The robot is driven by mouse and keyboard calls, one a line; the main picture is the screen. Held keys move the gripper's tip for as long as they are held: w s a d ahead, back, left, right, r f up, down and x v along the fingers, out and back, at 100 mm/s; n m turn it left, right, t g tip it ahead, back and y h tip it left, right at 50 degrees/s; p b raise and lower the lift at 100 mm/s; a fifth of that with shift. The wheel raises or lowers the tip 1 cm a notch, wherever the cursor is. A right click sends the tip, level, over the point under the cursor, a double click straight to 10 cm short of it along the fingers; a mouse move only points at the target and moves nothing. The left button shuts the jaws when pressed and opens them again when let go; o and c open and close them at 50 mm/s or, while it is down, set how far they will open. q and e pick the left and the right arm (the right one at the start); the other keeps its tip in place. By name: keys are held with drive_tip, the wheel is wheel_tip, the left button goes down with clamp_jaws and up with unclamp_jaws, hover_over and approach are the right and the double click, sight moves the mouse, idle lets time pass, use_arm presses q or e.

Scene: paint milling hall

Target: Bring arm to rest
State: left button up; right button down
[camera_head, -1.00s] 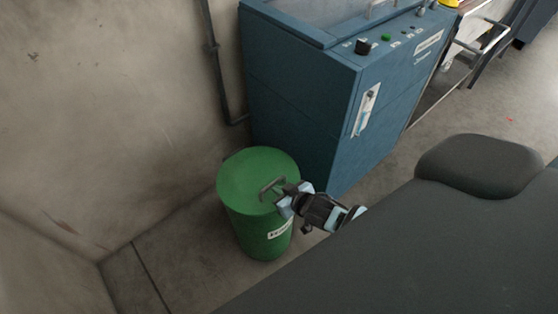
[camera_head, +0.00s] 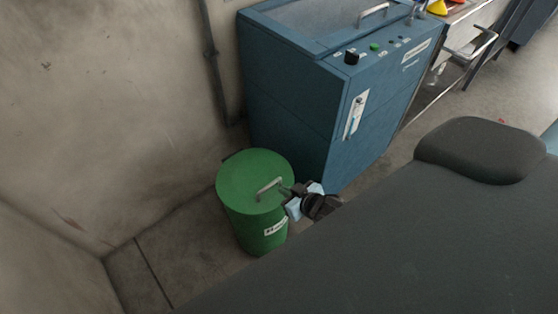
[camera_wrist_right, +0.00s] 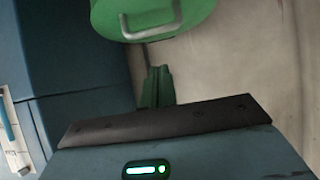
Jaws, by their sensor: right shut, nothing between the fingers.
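My right gripper (camera_head: 291,193) is just to the right of the green bin's lid in the head view, beside the metal handle (camera_head: 269,188). In the right wrist view its fingers (camera_wrist_right: 157,84) are together with nothing between them. The green bin (camera_head: 256,187) stands upright on the floor with its lid on and a white label on its side. The lid and handle also show at the top of the wrist view (camera_wrist_right: 152,14), apart from the fingertips. My left gripper is not in view.
A blue machine (camera_head: 300,110) with knobs and a green button stands behind the bin. A plain wall (camera_head: 110,110) is at the left. Bare floor (camera_head: 200,262) lies around the bin. A metal-framed table (camera_head: 470,45) with yellow and orange items is at the upper right.

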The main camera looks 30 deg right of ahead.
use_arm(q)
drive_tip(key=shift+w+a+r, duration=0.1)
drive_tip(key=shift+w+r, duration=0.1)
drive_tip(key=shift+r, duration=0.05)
use_arm(e)
drive_tip(key=v, duration=0.3)
drive_tip(key=shift+s+r, duration=0.1)
drive_tip(key=shift+s, duration=0.3)
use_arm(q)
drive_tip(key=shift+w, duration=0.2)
